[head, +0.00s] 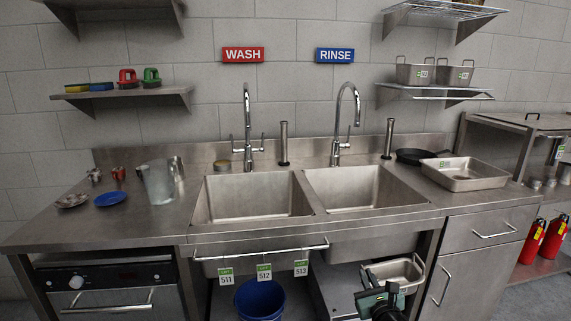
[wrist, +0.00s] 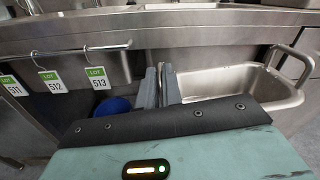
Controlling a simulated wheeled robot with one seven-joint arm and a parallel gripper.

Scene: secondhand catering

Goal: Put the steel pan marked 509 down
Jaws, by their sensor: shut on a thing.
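A steel pan (head: 409,273) with a wire handle is held below the front edge of the counter, in front of the right sink. It also shows in the wrist view (wrist: 235,83), right of the fingers, and looks empty. No number shows on it, so I cannot tell whether it is 509. My gripper (head: 378,285) is shut on the near left part of its rim; the fingers also show in the wrist view (wrist: 161,84). Another shallow steel pan (head: 464,185) with a green tag, too small to read, stands on the counter right of the sinks.
The counter (head: 330,220) holds two sinks, a dark frying pan (head: 412,155), a clear jug (head: 158,182) and a blue plate (head: 111,198). Tags 511, 512 and 513 hang from the front rail (head: 262,252). A blue bucket (head: 260,300) stands below. Both sinks look empty.

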